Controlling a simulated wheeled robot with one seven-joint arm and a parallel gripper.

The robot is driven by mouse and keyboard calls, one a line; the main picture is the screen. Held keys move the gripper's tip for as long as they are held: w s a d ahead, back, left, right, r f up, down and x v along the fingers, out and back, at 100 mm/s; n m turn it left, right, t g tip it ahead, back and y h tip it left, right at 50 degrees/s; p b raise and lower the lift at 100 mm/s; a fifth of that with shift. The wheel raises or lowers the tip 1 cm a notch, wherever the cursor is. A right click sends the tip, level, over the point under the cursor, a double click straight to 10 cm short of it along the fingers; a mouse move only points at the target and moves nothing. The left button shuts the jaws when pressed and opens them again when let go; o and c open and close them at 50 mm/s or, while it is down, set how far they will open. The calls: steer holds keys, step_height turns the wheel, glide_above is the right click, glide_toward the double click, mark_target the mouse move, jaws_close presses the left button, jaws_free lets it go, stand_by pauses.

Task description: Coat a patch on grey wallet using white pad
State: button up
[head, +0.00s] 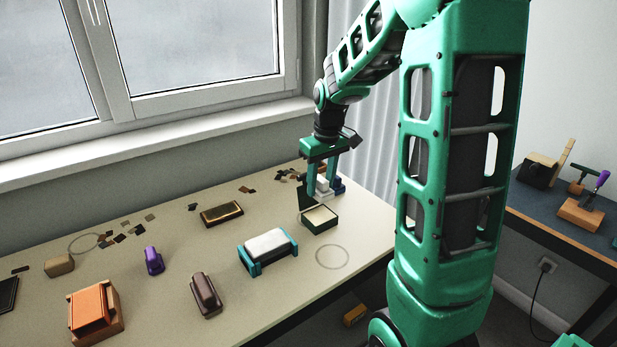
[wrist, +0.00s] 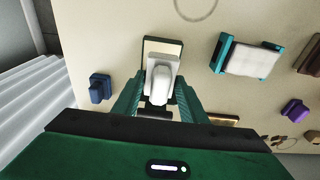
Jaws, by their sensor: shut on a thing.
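My gripper (head: 321,190) is shut on the white pad (head: 321,184), a small white block with a raised grip. In the wrist view the white pad (wrist: 162,74) sits between the fingers. It is above or at the near part of a dark green open case (head: 320,229) with a cream inside; I cannot tell whether they touch. The case also shows in the wrist view (wrist: 146,46). The grey wallet (head: 267,243), pale grey and flat-topped, lies in a teal holder (head: 254,268) left of and nearer than the case. It also shows in the wrist view (wrist: 249,61).
A blue block (wrist: 99,88) stands beside the case. A gold-rimmed box (head: 221,214), purple block (head: 153,260), brown block (head: 206,295) and orange block (head: 94,310) stand to the left. Dark chips lie at the back. A drawn ring (head: 332,257) marks bare table near the right edge.

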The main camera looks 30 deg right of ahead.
steer(key=shift+w+f, duration=0.1)
steer(key=shift+f, duration=2.9)
steer(key=shift+f, duration=0.5)
steer(key=shift+r, duration=3.55)
